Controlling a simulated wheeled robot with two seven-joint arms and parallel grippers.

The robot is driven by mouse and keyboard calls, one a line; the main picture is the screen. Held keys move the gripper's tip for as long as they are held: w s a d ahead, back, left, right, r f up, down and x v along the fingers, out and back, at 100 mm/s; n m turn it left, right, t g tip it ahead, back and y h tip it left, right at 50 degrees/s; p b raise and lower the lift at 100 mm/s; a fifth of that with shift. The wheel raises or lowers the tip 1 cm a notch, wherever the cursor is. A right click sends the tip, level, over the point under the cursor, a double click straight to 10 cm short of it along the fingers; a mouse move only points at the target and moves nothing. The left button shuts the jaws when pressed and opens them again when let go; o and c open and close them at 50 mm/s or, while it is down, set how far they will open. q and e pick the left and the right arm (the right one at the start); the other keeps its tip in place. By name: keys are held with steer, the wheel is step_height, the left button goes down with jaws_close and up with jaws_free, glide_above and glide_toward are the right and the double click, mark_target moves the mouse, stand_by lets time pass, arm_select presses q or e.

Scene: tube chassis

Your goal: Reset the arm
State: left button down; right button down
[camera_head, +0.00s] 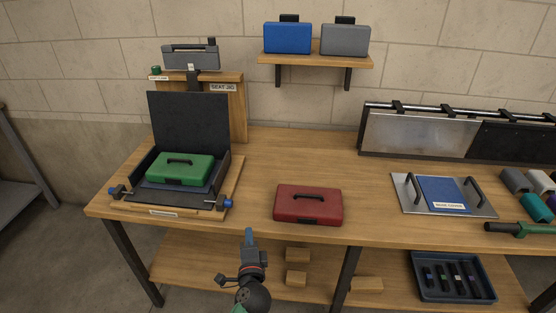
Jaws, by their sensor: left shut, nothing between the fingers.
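My left gripper (249,238) comes up from the bottom of the view, in front of the workbench's front edge. Its blue fingertips are together and hold nothing. It is apart from the red case (308,204), which lies flat on the bench to its upper right. A green case (180,168) with a dark handle sits in the open black box of the seat jig (188,117) at the bench's left. My right gripper is not in view.
A metal plate with a blue cover (443,193) and handles lies on the right of the wooden bench (300,152). A dark and green tool (520,230) is at the right edge. A tray (452,280) sits on the lower shelf. The bench middle behind the red case is clear.

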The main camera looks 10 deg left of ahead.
arm_select(q)
steer(key=s+a+f+n+g, duration=0.4)
steer(key=s+f+n+g, duration=0.4)
steer(key=n, duration=0.3)
steer(key=s+d+f+n+g+h, duration=0.1)
steer(key=s+f+g, duration=0.3)
steer(key=s, duration=0.7)
steer(key=s+d+f+n+g+h, duration=0.1)
steer(key=s+f+g+h, duration=0.3)
steer(key=s, duration=0.7)
steer(key=shift+s+d+h, duration=0.3)
steer(key=shift+s+d, duration=0.05)
steer(key=shift+d, duration=0.15)
steer(key=shift+f, duration=0.1)
steer(key=c, duration=2.1)
jaws_free()
